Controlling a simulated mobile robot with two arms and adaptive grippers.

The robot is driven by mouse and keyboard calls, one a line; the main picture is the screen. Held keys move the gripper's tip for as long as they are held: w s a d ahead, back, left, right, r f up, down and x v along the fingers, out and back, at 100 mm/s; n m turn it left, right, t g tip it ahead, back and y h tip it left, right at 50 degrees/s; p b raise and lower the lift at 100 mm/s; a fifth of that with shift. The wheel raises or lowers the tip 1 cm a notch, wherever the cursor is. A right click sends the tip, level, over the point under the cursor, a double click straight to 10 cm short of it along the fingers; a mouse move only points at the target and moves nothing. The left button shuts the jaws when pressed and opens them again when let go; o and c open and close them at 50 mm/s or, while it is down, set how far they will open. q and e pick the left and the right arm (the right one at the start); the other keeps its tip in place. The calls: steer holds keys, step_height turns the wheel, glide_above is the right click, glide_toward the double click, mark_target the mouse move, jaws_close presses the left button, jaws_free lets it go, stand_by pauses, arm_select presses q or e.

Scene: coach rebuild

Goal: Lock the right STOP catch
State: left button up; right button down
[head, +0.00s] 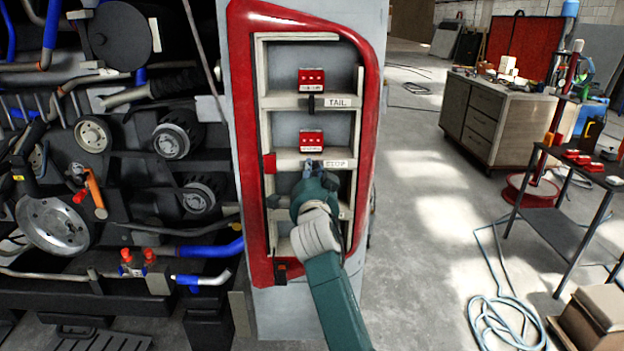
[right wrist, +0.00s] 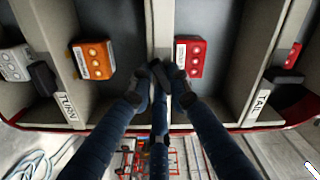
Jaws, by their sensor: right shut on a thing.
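The red-framed lamp panel (head: 371,95) stands upright in the head view. Its STOP shelf carries a red lamp (head: 311,139) and a STOP label (head: 337,163). My right gripper (head: 313,167) reaches up to this shelf, just left of the label. In the right wrist view its fingertips (right wrist: 160,70) are closed together at the shelf edge, beside the red lamp (right wrist: 191,58). The STOP catch sits between the fingers and is mostly hidden, so I cannot tell its angle. My left gripper is not in view.
The TAIL shelf above has its own red lamp (head: 311,80) and a dark catch (head: 311,103). An orange lamp (right wrist: 95,60) and the TURN label (right wrist: 68,107) show in the right wrist view. Engine machinery (head: 120,140) stands close on the left. Open floor lies right of the panel.

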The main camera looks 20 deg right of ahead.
steer(key=shift+d+r+n+p, duration=0.1)
steer(key=shift+n+p, duration=0.5)
steer(key=shift+n, duration=2.45)
steer(key=shift+d+r+n+p, duration=0.1)
steer(key=shift+n+p, duration=0.5)
steer(key=shift+n, duration=2.45)
steer(key=c, duration=1.6)
jaws_free()
steer(key=shift+c, duration=0.2)
step_height(320, 180, up, 10)
steer(key=shift+a+f, duration=0.1)
